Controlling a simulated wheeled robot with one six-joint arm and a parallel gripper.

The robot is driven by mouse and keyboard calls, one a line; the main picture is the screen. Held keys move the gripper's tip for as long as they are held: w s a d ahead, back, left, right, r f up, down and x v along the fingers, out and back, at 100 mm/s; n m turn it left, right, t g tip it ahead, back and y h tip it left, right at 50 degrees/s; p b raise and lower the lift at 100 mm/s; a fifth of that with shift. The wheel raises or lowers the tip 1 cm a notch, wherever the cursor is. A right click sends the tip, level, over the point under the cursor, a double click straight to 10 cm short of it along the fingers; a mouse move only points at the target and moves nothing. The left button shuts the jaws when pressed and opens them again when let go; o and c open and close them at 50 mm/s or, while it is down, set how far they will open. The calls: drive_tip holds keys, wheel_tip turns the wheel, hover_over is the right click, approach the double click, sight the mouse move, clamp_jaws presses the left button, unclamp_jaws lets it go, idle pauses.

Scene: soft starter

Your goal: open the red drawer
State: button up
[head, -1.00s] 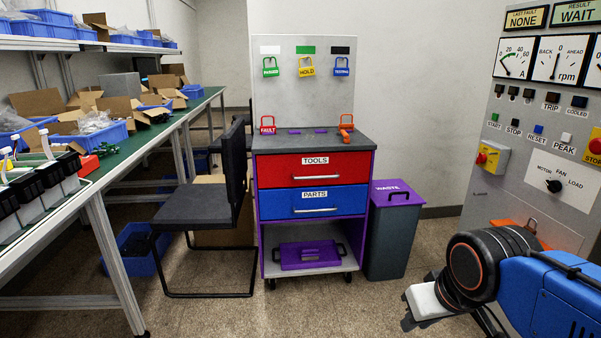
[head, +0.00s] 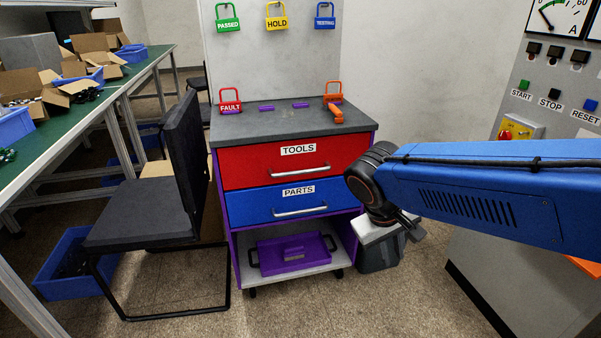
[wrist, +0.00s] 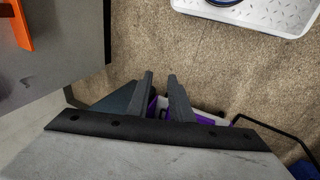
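The red drawer (head: 240,170), labelled TOOLS, is the upper drawer of the cabinet and looks shut. Its silver bar handle (head: 299,171) runs across the front and is clear of my gripper. My gripper (head: 411,226) is right of the cabinet and lower than the red drawer, in front of the waste bin. In the wrist view my gripper (wrist: 161,76) shows two dark fingers with a gap between them and nothing held. The red drawer cannot be made out in the wrist view.
The blue PARTS drawer (head: 240,207) is shut below the red one. A purple tray (head: 265,262) lies on the bottom shelf. A black chair (head: 140,213) stands close at left. The waste bin (head: 378,255) is partly hidden by my arm. A control panel (head: 520,110) stands at right.

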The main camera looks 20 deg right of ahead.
drive_tip(key=w+n+h, duration=0.1)
drive_tip(key=w+h, duration=0.5)
drive_tip(key=w, duration=0.2)
drive_tip(key=n+t+h, duration=0.4)
drive_tip(key=n+t, duration=0.2)
drive_tip(key=t, duration=0.7)
approach(300, 172)
drive_tip(key=x, duration=1)
drive_tip(key=shift+w+d+f, duration=0.15)
drive_tip(key=shift+w+f, duration=0.1)
drive_tip(key=shift+w, duration=0.15)
